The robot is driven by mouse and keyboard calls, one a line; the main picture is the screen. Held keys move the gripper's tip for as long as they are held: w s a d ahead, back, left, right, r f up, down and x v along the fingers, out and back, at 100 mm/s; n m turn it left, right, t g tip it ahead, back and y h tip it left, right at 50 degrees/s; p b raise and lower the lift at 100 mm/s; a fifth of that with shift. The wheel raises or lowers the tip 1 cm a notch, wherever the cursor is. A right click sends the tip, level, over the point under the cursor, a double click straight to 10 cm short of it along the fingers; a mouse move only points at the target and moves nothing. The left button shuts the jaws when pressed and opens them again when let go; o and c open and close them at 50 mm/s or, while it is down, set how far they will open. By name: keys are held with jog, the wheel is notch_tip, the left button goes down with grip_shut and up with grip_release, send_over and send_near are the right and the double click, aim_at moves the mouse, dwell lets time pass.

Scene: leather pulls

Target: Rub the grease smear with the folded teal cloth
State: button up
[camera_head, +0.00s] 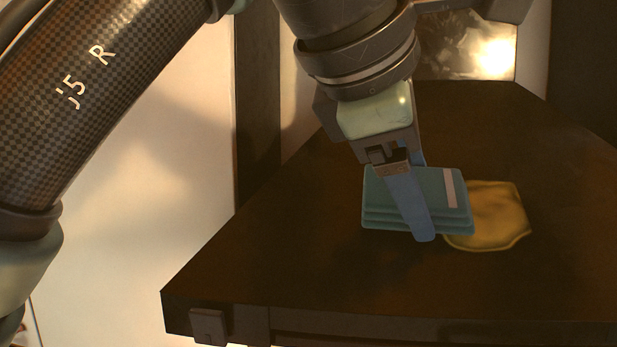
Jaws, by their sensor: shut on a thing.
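The folded teal cloth (378,203) is a stack of several layers with a pale stripe near its right end. My gripper (420,215) is shut on the cloth, with one blue finger in front of it and the other mostly hidden behind it. The yellow-brown grease smear (497,217) lies on the dark table top to the right of the cloth. The cloth's right end overlaps the smear's left part in the picture. I cannot tell whether the cloth touches the smear or the table.
The dark table (290,255) has bare room to the left, in front and behind the smear. A leather pull (209,326) shows on its front edge at the lower left. A shiny panel (470,52) stands behind the table. My arm covers the upper left.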

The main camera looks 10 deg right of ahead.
aim_at(527, 216)
jog(key=shift+w+d+f, duration=0.1)
jog(key=shift+w+f, duration=0.2)
jog(key=shift+f, duration=0.05)
jog(key=shift+s+d, duration=0.5)
jog(key=shift+d, duration=1.2)
jog(key=shift+s+d, duration=0.5)
jog(key=shift+d, duration=1.2)
jog(key=shift+s+d, duration=0.5)
jog(key=shift+d, duration=1.2)
jog(key=shift+w+a, duration=0.1)
jog(key=shift+a, duration=0.05)
